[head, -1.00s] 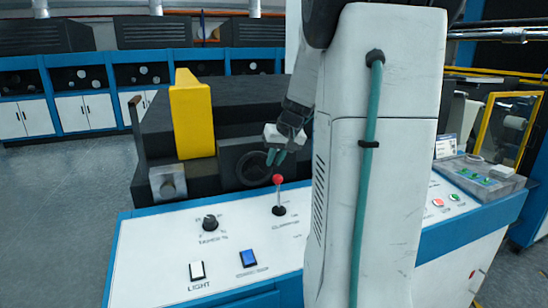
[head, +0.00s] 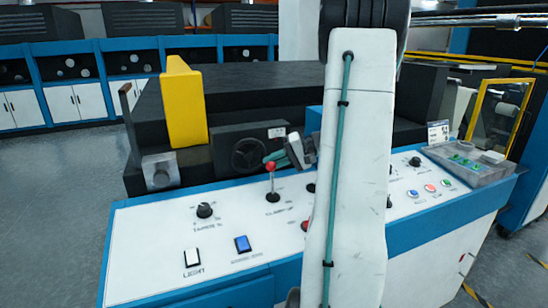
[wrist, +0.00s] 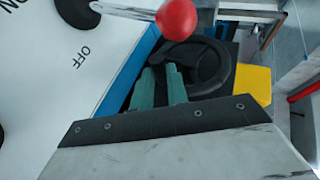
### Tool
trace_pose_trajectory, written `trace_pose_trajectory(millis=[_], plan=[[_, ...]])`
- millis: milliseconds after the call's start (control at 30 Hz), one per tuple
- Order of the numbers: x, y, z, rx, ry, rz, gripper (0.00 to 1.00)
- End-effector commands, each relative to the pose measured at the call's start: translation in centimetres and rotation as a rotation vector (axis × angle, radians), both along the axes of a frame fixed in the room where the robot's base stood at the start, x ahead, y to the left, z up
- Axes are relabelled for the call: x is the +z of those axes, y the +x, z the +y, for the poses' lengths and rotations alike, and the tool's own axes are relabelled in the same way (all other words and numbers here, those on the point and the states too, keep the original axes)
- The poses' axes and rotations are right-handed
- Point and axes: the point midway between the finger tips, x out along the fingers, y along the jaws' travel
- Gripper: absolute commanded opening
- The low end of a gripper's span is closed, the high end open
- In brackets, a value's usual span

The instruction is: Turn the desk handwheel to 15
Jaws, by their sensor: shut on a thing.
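The black handwheel (head: 248,155) is on the dark front face of the machine behind the white control desk. It also shows in the wrist view (wrist: 207,66), just beyond my fingers. My gripper (head: 270,158) is at the right side of the wheel's rim, its teal fingers pointing left. In the wrist view my gripper (wrist: 161,72) is shut on the handwheel rim, which is partly hidden at the fingers. A small white label (head: 277,132) sits above and right of the wheel. I cannot read any number there.
A red-knobbed lever (head: 271,167) stands on the desk close to my gripper; its red ball (wrist: 177,19) is near my fingers in the wrist view. A yellow block (head: 186,105) rises left of the wheel. Desk buttons and knobs lie in front.

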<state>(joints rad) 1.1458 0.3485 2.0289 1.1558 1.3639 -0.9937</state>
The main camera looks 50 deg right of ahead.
Motion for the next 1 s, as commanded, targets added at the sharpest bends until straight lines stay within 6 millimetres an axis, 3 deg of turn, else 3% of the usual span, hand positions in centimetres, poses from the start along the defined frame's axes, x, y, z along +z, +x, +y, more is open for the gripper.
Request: trace_pose_trajectory(millis=[400, 967, 1000], plan=[[-1.5, 0.1, 0.4, 0.001, 0.171, -0.099, 0.00], [-1.6, 0.2, 0.5, 0.003, 0.195, -0.115, 0.00], [-1.6, 0.2, 0.5, 0.003, 0.195, -0.115, 0.21]])
